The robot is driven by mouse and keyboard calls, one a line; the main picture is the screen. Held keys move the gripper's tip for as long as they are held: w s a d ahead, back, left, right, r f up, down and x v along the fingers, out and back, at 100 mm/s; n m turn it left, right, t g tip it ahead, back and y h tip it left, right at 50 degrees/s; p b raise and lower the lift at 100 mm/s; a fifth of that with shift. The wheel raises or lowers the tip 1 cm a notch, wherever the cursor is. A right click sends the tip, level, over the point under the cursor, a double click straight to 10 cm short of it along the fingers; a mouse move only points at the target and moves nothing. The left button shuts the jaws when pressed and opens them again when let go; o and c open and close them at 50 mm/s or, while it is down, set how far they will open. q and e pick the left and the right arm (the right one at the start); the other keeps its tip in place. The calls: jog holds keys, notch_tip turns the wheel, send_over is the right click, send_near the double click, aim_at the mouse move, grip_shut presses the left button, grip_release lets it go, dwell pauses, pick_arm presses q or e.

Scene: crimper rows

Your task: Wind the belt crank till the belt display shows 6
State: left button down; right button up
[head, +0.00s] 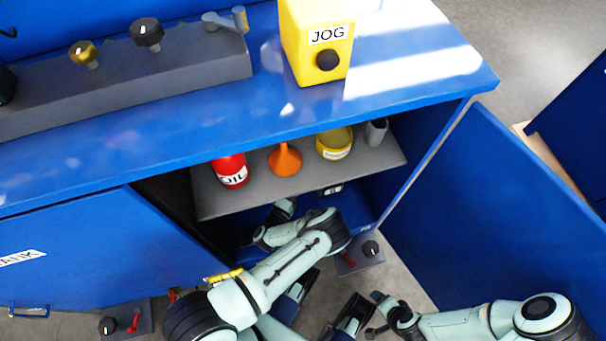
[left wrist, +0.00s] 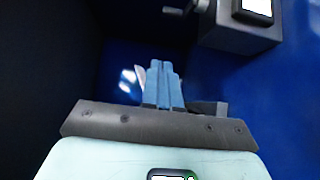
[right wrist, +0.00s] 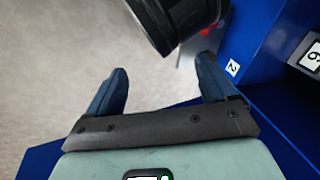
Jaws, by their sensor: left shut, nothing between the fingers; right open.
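A display (right wrist: 312,55) in a dark frame shows 6 at the right edge of the right wrist view. In the left wrist view, a grey box (left wrist: 240,36) carries a pale display (left wrist: 256,8), its digits unreadable. A small grey handle (left wrist: 185,8), possibly the belt crank, shows beside that box, ahead of my left gripper and apart from it. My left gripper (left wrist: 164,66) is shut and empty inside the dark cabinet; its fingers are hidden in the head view. My right gripper (head: 375,313) is open and empty outside the cabinet.
Above my left arm, a grey shelf (head: 222,207) holds a red oil can (head: 231,170), orange funnel (head: 285,160), yellow tin (head: 334,143) and grey cup (head: 376,131). An open blue door (head: 490,210) stands right. A yellow JOG box (head: 315,45) and knobbed console (head: 120,98) are on top.

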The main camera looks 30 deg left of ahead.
pick_arm(q)
jog(key=w+d+b, duration=0.2)
jog(key=w+b, duration=0.1)
jog(key=w, duration=0.9)
jog(key=shift+d+b, duration=0.15)
jog(key=shift+b, duration=0.15)
pick_arm(e)
jog(key=shift+g+h, duration=0.3)
jog(key=shift+s+d+f, duration=0.1)
jog(key=shift+d+f, duration=0.25)
jog(key=shift+f, duration=0.55)
jog(key=shift+s+d+f, duration=0.15)
jog(key=shift+d+f, duration=0.2)
jog(key=shift+f, duration=0.6)
jog(key=shift+s+d+f, duration=0.1)
jog(key=shift+d+f, duration=0.25)
jog(key=shift+f, duration=0.55)
pick_arm(q)
jog(key=shift+d, duration=0.1)
